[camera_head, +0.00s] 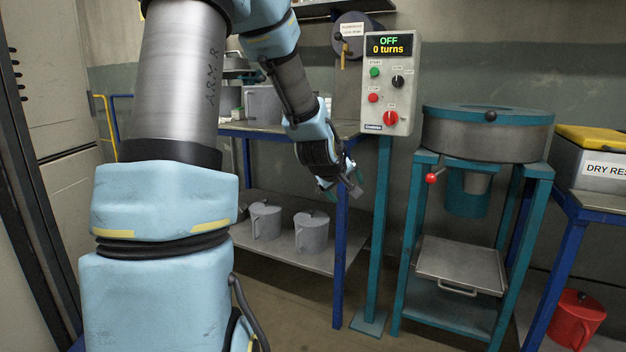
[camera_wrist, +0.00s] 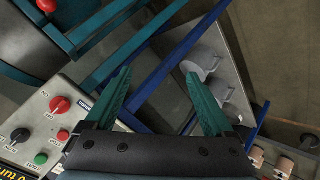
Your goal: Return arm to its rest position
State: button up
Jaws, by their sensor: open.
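My arm spans the left half of the head view, and my gripper (camera_head: 345,188) hangs at its end, left of the control box post. In the wrist view my gripper (camera_wrist: 158,92) shows two teal fingers spread apart with nothing between them. The control box (camera_head: 388,85) reads OFF and 0 turns. It has green, red and black controls, and it also shows at the lower left of the wrist view (camera_wrist: 40,128). The gripper is in free air, apart from the box and the bench behind it.
A blue-legged bench (camera_head: 342,250) stands behind my gripper, with two grey jugs (camera_head: 265,222) (camera_head: 312,232) on its lower shelf. A teal stand (camera_head: 408,240) with a round lidded drum (camera_head: 487,132) is at right. A red can (camera_head: 576,318) sits at lower right.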

jog(key=s+a+f+m+g+y, duration=0.2)
jog(key=s+a+f+m+g, duration=0.15)
jog(key=s+a, duration=0.6)
jog(key=s+a+f+m+g+y, duration=0.3)
jog(key=s+a, duration=0.4)
jog(key=s, duration=0.6)
notch_tip(320, 180, up, 25)
jog(key=n+p, duration=0.1)
jog(key=p, duration=2.4)
jog(key=shift+s+a+g+h, duration=0.2)
jog(key=shift+s+g+h, duration=0.1)
jog(key=shift+g, duration=0.15)
jog(key=shift+c, duration=0.2)
